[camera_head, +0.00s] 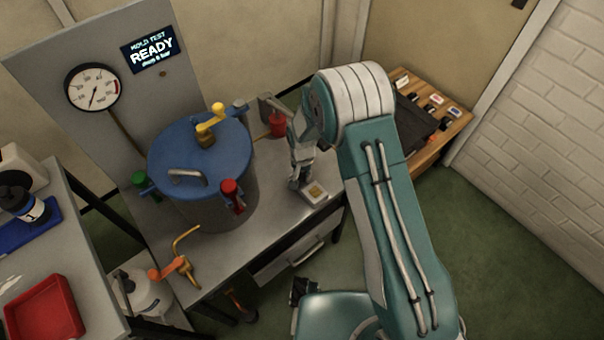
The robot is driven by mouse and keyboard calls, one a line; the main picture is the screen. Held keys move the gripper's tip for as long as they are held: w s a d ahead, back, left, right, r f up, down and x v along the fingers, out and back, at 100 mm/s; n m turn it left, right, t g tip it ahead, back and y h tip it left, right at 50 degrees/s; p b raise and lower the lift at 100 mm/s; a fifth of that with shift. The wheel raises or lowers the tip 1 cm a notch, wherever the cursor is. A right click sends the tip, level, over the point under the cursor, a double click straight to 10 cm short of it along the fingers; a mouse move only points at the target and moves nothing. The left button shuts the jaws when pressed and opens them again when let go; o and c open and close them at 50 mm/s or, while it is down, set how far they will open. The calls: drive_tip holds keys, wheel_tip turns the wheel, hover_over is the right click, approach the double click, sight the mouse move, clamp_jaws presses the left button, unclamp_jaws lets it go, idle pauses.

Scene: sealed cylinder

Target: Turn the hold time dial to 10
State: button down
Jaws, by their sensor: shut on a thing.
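A small pale box (314,194) with a yellowish square on top sits near the right front edge of the grey bench. My gripper (296,184) points down at the left back side of this box. Its fingers are shut at what looks like the hold time dial, which they hide almost wholly. The dial's marks and setting are too small to read.
A blue-lidded cylinder (205,195) with yellow, red and green clamps stands left of my gripper. A round gauge (93,88) is on the panel. A red object (277,124) stands behind my gripper. An orange valve handle (176,266) is at the bench's front left. A red tray (46,308) lies lower left.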

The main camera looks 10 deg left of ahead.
drive_tip(key=m, duration=0.5)
drive_tip(key=shift+s+f, duration=0.15)
idle(0.4)
drive_tip(key=c, duration=0.6)
unclamp_jaws()
drive_tip(key=shift+o, duration=0.8)
drive_tip(key=shift+a, duration=0.2)
drive_tip(key=shift+d, duration=0.15)
